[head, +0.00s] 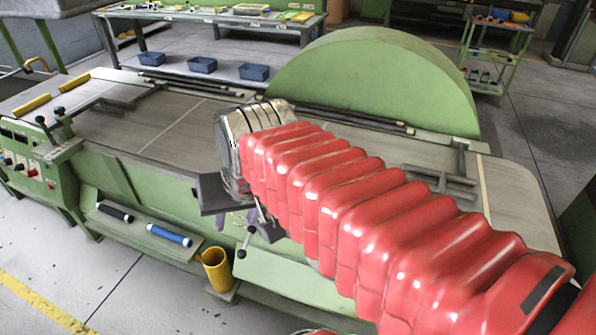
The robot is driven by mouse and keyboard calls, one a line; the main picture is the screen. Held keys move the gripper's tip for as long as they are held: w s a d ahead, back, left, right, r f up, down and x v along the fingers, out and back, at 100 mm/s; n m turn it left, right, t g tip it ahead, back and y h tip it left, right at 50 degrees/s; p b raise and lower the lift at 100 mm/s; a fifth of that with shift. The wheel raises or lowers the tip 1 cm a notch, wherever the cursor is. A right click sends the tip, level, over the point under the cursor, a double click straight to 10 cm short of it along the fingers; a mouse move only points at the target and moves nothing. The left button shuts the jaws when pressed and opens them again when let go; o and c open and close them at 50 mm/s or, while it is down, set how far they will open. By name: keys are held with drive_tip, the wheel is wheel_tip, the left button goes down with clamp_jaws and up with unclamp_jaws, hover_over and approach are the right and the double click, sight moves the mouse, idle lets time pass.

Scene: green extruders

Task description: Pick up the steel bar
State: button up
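My red arm reaches from the lower right to the front of the green machine, ending in a silver wrist. My gripper (243,212) points down in front of the machine's front edge, with its two dark fingers apart. A small purple piece (254,213) shows between or behind the fingers; I cannot tell whether it is touched. Long dark bars (370,124) lie along the machine's back edge by the green half-round guard. Other short dark bars (92,108) lie on the left of the bed. I cannot tell which one is the steel bar. My arm hides part of the machine.
A black-ended tube (115,212) and a blue tube (169,234) lie on the low front shelf. The green guard (375,85) rises behind my arm. The grey bed (165,125) is mostly clear at left.

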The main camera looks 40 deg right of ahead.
drive_tip(key=w+d+r+m+g+y, duration=0.1)
drive_tip(key=w+d+m, duration=0.3)
drive_tip(key=d+m, duration=0.4)
drive_tip(key=w+d+m+g, duration=0.1)
drive_tip(key=w+d+m, duration=0.4)
drive_tip(key=d, duration=0.5)
drive_tip(key=s+d+f+m+t+y, duration=0.1)
drive_tip(key=s+d+f+m, duration=0.2)
drive_tip(key=d+m, duration=0.9)
drive_tip(key=d, duration=0.7)
drive_tip(key=shift+s+y, duration=0.15)
drive_tip(key=shift+y, duration=0.15)
drive_tip(key=shift+a+f, duration=0.1)
drive_tip(key=x, duration=0.8)
drive_tip(key=shift+a+f, duration=0.1)
drive_tip(key=shift+f, duration=0.05)
drive_tip(key=shift+f, duration=0.1)
